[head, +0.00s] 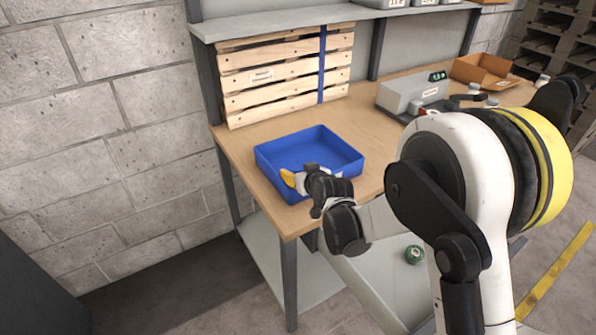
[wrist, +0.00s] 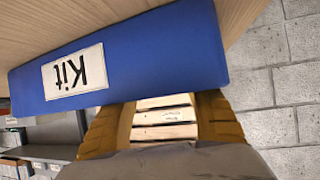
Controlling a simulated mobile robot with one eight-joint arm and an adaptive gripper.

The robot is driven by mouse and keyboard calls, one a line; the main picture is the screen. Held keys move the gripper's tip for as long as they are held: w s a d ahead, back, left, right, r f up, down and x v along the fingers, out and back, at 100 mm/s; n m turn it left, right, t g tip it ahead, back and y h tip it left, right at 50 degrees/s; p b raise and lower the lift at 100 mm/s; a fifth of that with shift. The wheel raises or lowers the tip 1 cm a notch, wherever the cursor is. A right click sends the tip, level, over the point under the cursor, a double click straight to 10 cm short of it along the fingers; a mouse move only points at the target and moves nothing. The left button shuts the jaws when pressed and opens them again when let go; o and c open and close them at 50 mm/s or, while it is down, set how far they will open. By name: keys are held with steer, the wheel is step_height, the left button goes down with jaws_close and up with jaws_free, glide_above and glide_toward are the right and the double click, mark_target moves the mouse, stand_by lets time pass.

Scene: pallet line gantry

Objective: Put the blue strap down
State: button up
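The blue strap (head: 322,65) runs upright over the slats of a wooden pallet (head: 268,87) that leans at the back of the workbench. My gripper (head: 290,178) is at the near side of the blue bin (head: 273,176), well apart from the strap. In the wrist view my gripper (wrist: 165,104) has its yellow fingers spread, with pallet slats visible between them and nothing seen held. The bin's wall (wrist: 160,60), with an upside-down "Kit" label, hides the fingertips. No strap shows in the wrist view.
The wooden workbench (head: 240,152) holds a grey device (head: 405,95) and an orange-brown tray (head: 484,71) to the right. A grey shelf (head: 270,22) overhangs the pallet. A green roll (head: 414,254) lies lower down. Bare benchtop lies left of the bin.

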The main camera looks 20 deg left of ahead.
steer(key=shift+s+d+f, duration=0.1)
steer(key=shift+f, duration=0.05)
steer(key=r+p+v, duration=0.1)
steer(key=p+v, duration=0.3)
steer(key=v, duration=0.8)
steer(key=s+d+r+m+h, duration=0.2)
steer(key=d+r, duration=0.3)
steer(key=d, duration=0.4)
steer(key=s+d+r+m+h, duration=0.15)
steer(key=d+r, duration=0.25)
steer(key=d, duration=0.5)
steer(key=s+d+r+m+g+h, duration=0.1)
steer(key=s+d+m+h, duration=0.3)
steer(key=s+d, duration=1.2)
steer(key=shift+s+d+g, duration=0.35)
steer(key=shift+s+g, duration=0.55)
steer(key=shift+s, duration=0.3)
